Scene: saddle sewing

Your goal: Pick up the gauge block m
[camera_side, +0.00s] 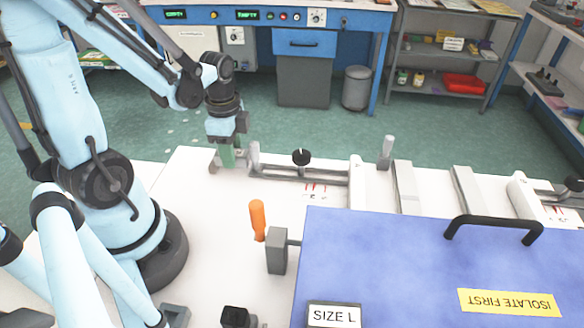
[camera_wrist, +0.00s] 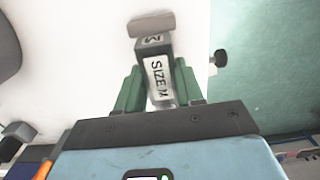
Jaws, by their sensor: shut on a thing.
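The gauge block m (camera_wrist: 153,46) is a dark grey block with a white "SIZE M" label and an M on its end face. In the wrist view it stands between the two green fingers of my gripper (camera_wrist: 158,88), which is shut on it. In the side view my gripper (camera_side: 228,157) points down at the far left end of the white table, beside a grey rail fixture. The block is mostly hidden there, and I cannot tell whether it touches the table.
The grey rail fixture (camera_side: 310,172) with a black knob (camera_side: 301,157) lies right of my gripper. A blue box (camera_side: 400,250) with a black handle, a "SIZE L" block (camera_side: 333,316) and an orange-handled tool (camera_side: 258,219) are nearer. White table is bare in front of my gripper.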

